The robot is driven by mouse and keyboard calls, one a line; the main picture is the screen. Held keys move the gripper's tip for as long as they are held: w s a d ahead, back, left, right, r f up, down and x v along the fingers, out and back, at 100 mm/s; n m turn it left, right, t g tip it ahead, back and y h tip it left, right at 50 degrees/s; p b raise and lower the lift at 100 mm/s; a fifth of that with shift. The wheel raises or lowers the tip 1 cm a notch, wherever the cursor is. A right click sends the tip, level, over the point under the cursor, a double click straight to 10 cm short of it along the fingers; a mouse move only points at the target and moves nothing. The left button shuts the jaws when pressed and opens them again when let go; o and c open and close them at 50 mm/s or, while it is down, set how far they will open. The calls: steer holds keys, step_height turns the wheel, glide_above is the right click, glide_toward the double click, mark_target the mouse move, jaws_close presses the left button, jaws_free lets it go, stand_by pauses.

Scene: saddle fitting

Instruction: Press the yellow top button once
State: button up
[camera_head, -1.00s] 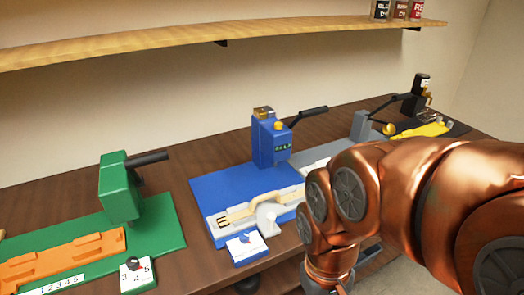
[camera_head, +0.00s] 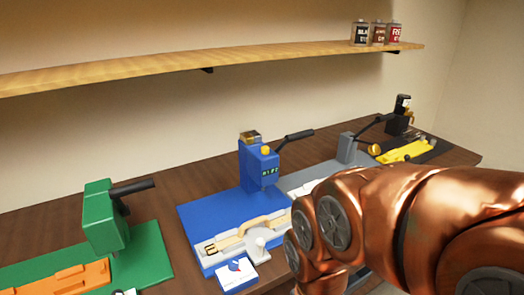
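The press stands at the back of a blue base plate (camera_head: 205,215), with a black lever reaching to the right. A tan strap (camera_head: 245,233) lies in a pale fixture at the front of the plate. My copper-coloured arm fills the lower right, in front of and to the right of the press. My gripper is not visible; it lies outside the picture or behind my arm.
A green press (camera_head: 104,220) with an orange fixture (camera_head: 65,280) stands at left. A grey press (camera_head: 346,148) and a black station with a yellow fixture (camera_head: 405,151) stand at right. A wooden shelf (camera_head: 180,69) holds several cans (camera_head: 378,34) above.

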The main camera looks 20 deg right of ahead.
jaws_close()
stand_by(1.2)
